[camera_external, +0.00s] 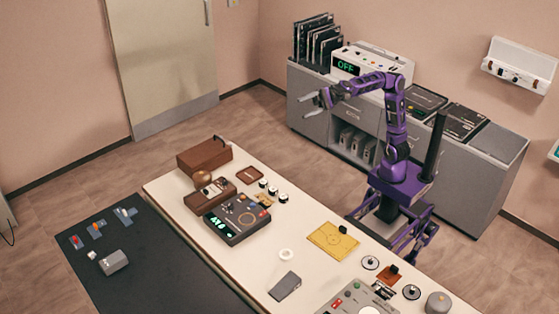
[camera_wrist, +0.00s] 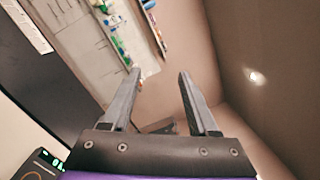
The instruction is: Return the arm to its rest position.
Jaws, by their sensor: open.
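My purple arm stands on its base between the white table and the grey cabinet in the external view. It is raised and bent, with the forearm reaching left. In the wrist view my gripper (camera_wrist: 157,92) shows two grey fingers spread wide apart. Nothing is between them. The wrist camera looks at walls and a wall-mounted panel, tilted.
The white table (camera_external: 310,229) holds a brown case (camera_external: 204,155), a device with a green display (camera_external: 238,220) and a yellow board (camera_external: 333,241). The grey cabinet (camera_external: 492,168) carries the OFF machine (camera_external: 372,62) and upright black folders (camera_external: 313,40). Floor to the left of my gripper is clear.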

